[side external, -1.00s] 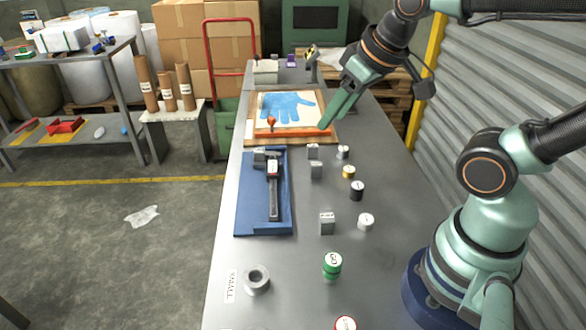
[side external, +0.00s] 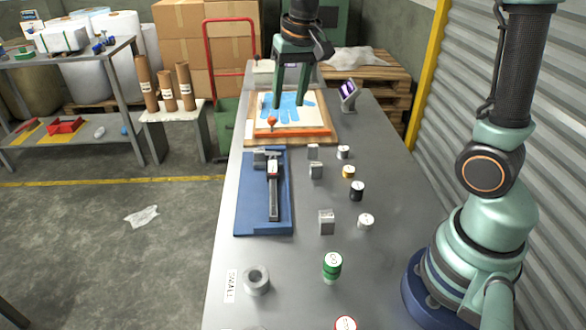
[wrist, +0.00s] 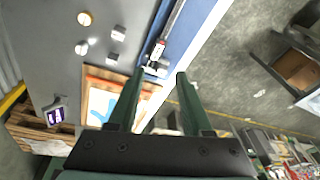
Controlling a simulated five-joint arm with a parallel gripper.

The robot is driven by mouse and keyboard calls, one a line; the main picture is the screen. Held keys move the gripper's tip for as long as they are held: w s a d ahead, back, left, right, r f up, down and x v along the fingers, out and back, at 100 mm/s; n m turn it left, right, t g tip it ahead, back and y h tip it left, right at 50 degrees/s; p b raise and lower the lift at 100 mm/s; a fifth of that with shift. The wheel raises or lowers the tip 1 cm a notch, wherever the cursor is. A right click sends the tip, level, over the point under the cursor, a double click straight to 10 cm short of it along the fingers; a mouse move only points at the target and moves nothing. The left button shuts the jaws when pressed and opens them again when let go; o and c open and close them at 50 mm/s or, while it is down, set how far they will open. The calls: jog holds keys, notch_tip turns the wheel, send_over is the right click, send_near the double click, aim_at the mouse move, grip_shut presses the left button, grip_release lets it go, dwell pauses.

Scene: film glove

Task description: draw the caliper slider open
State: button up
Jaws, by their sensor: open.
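The caliper (side external: 274,198) lies lengthwise on a blue board (side external: 247,215) on the grey bench. Its slider (side external: 272,169), with a red and white patch, sits near the far end, close to the jaws. The fingers appear apart from the caliper.
The framed blue glove (side external: 286,112) has an orange front bar (side external: 300,131) with a red knob (side external: 272,121). A grey ring (side external: 257,280) is nearer. A small screen device (side external: 348,95) stands at back right.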

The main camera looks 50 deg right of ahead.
aim_at(273, 188)
jog(key=w+d+f+m+g, duration=0.2)
jog(key=w+f+m, duration=0.2)
jog(key=w+f, duration=0.5)
jog(key=f, duration=0.8)
jog(key=s+f, duration=0.1)
jog(key=f, duration=0.4)
grip_shut()
jog(key=shift+s+a, duration=2.6)
jog(key=shift+s, duration=0.05)
dwell(0.4)
dwell(0.3)
jog(key=shift+o, duration=2.2)
grip_release()
